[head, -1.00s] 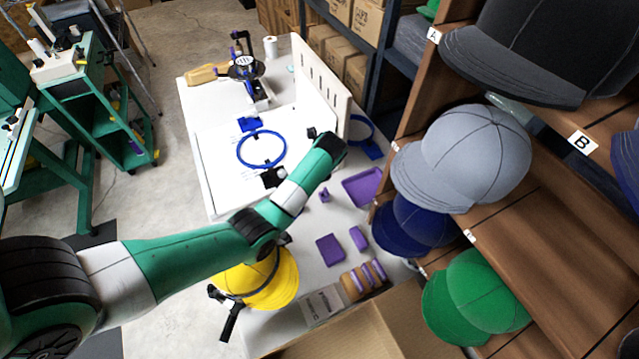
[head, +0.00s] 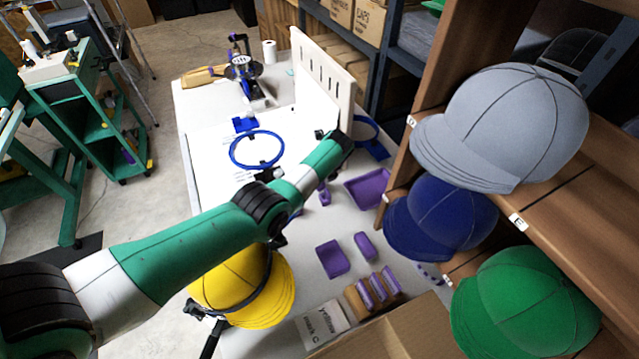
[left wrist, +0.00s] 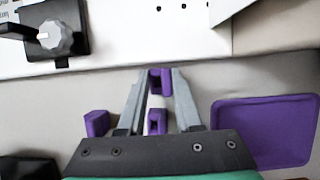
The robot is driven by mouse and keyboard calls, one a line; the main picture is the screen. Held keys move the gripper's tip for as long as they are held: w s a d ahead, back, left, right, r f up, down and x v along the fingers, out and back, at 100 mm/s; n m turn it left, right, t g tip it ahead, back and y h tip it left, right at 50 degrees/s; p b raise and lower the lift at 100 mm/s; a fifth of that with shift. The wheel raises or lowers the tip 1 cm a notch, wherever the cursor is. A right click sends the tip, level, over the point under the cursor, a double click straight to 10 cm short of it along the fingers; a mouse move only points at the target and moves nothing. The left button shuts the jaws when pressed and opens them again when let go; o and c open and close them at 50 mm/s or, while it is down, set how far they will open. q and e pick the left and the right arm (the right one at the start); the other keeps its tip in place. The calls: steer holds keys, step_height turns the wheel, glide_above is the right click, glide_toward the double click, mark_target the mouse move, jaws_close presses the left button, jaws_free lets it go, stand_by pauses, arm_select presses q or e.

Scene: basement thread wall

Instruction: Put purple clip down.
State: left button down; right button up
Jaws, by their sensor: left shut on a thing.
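My left gripper (left wrist: 158,100) is shut on a purple clip (left wrist: 160,82), which sits between its two grey fingers in the left wrist view. A purple piece also shows lower between the fingers. In the head view my own arm hides the left fingertips and the held clip. Another small purple clip (left wrist: 97,123) stands left of the fingers; a small purple clip (head: 323,194) also shows below my wrist in the head view. My right gripper is not in view.
A purple tray (left wrist: 262,128) lies right of the gripper; it also shows in the head view (head: 352,191). Blue hoops (head: 257,149) and a slotted white board (head: 325,78) stand beyond. Purple blocks (head: 332,259) and a yellow cap (head: 238,295) are nearer. Capped shelves line the right.

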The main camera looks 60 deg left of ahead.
arm_select(q)
steer(key=shift+w+r, duration=0.1)
steer(key=c, duration=0.6)
jaws_free()
steer(key=shift+d+r+p, duration=0.1)
steer(key=shift+r+p, duration=0.25)
steer(key=shift+p, duration=0.05)
steer(key=p+v, duration=0.7)
steer(key=v, duration=0.4)
steer(key=shift+r, duration=0.2)
